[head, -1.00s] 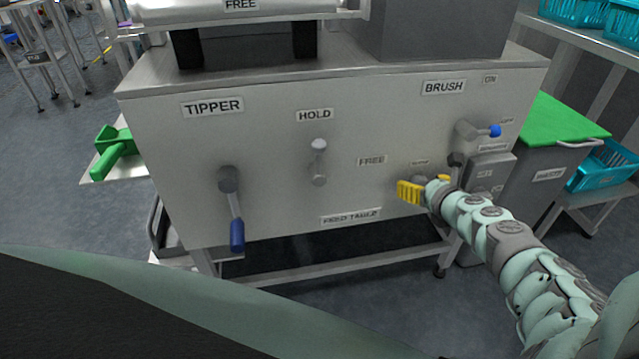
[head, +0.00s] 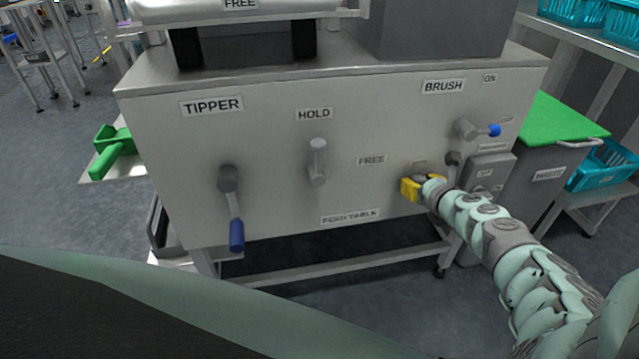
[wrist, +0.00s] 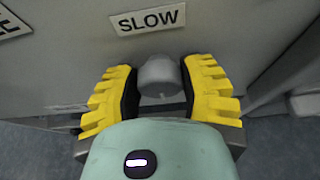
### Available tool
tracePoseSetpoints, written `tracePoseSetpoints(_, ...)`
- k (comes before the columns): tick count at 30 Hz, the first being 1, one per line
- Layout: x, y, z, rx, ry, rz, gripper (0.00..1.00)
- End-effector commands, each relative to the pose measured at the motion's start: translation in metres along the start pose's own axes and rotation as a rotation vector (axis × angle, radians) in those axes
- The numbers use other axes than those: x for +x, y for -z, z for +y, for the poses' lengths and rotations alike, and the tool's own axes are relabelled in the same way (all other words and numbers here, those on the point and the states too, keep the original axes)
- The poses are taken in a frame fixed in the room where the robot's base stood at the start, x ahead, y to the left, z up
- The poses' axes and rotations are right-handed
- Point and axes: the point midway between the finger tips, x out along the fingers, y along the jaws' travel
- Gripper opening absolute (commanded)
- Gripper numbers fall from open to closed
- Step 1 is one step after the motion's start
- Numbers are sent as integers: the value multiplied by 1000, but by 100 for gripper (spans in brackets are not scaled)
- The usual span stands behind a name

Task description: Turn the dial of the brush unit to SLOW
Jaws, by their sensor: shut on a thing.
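The grey round dial (wrist: 160,76) of the brush unit sits between my two yellow fingers in the wrist view. My gripper (wrist: 161,84) is shut on it, one finger on each side. The SLOW label (wrist: 147,19) is on the panel just above the dial. In the head view my gripper (head: 416,187) is at the lower right of the steel panel (head: 280,190) and mostly hides the dial. I cannot tell which setting the dial points to. The BRUSH label (head: 443,87) is higher on the same panel.
A lever with a blue end (head: 494,130) and a grey switch box (head: 490,170) are close to the right of my gripper. The tipper lever (head: 236,235) and the feed table lever (head: 317,160) are further left. A green-lidded waste bin (head: 565,130) stands at right.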

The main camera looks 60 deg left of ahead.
Motion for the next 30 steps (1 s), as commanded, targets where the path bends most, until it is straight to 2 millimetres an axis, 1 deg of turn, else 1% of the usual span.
tracePoseSetpoints(1, 0, 0, 0, 0, -1, 0, 21)
tracePoseSetpoints(6, 0, 0, 0, 0, -1, 0, 5)
tracePoseSetpoints(11, 0, 0, 0, 9, -4, 0, 5)
tracePoseSetpoints(17, 0, 1, -1, 65, -24, -1, 5)
tracePoseSetpoints(23, 0, 0, -3, 190, -71, -4, 5)
tracePoseSetpoints(30, 1, 2, -4, 397, -155, -5, 5)
